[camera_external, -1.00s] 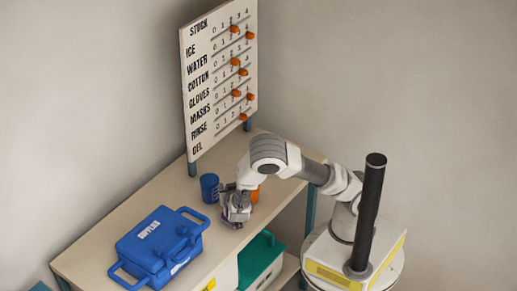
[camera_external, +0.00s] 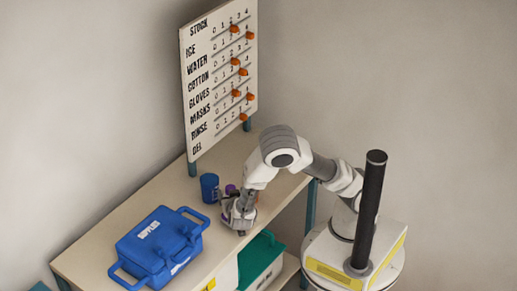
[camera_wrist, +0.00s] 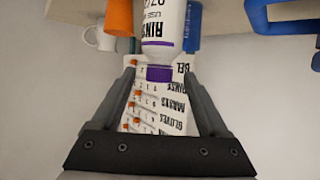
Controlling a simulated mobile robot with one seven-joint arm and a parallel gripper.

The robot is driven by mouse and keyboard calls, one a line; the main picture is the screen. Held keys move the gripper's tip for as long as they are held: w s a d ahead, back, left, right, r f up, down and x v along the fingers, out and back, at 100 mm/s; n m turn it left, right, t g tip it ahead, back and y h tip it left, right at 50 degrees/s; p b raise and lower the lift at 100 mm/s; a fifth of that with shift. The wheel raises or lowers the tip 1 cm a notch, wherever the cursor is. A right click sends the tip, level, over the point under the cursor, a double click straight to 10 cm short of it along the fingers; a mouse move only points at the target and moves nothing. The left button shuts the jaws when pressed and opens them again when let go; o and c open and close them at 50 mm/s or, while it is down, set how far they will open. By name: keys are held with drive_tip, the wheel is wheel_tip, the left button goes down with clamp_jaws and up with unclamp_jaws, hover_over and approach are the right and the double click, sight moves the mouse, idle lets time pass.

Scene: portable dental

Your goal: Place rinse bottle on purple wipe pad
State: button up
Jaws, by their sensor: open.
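The rinse bottle (camera_wrist: 165,28) is white with a purple cap (camera_wrist: 158,74) and purple label bands. It appears inverted at the top of the wrist view, with the cap between the tips of my open gripper (camera_wrist: 158,80). Gaps show on both sides of the cap. In the external view my gripper (camera_external: 237,226) is low over the shelf top, and the purple cap (camera_external: 230,189) shows just behind it. The gripper hides most of the bottle there. A small purple patch beside the fingers could be label or pad; I cannot make out the wipe pad.
A blue cup (camera_external: 209,188) stands just left of the gripper. A blue supplies case (camera_external: 160,247) sits further left. An orange cup (camera_wrist: 118,18) and a white mug (camera_wrist: 101,39) show in the wrist view. The stock board (camera_external: 218,80) stands behind the shelf.

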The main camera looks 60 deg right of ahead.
drive_tip(key=v, duration=0.6)
drive_tip(key=w+a+r+n+y, duration=0.1)
drive_tip(key=w+a+r+y, duration=0.4)
drive_tip(key=y, duration=0.3)
wheel_tip(320, 180, up, 9)
drive_tip(key=n+y, duration=0.4)
drive_tip(key=y, duration=0.1)
drive_tip(key=s+d+r+n+g+h, duration=0.1)
drive_tip(key=s+d+r+n+g, duration=0.1)
drive_tip(key=s+d, duration=0.6)
drive_tip(key=s+d+r+n+g+h, duration=0.2)
drive_tip(key=s+d+r, duration=0.2)
drive_tip(key=s+d, duration=0.5)
drive_tip(key=shift+s+p, duration=0.3)
drive_tip(key=shift+s, duration=0.2)
drive_tip(key=shift+r, duration=0.1)
